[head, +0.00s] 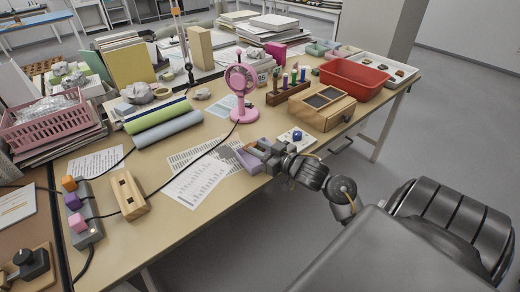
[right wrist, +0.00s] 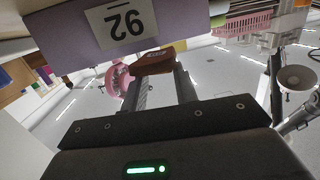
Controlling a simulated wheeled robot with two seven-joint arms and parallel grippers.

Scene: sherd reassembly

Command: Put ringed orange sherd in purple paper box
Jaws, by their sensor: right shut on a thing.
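My right gripper (head: 262,151) is over the front edge of the table, beside the purple paper box (head: 247,163). In the right wrist view, my right gripper (right wrist: 158,75) is shut on an orange-brown sherd (right wrist: 153,63), held at its fingertips. The purple paper box (right wrist: 75,38) fills the upper left of that view, with a white label that reads 92, upside down. The sherd is close to the box; I cannot tell whether they touch. The sherd is mostly hidden by the gripper in the head view. My left gripper is not in view.
Printed sheets (head: 195,180) lie left of the box. A pink fan (head: 241,90) stands behind it. A small card with a blue object (head: 297,136) and a wooden case (head: 322,106) are to the right. A red tray (head: 353,78) is farther back.

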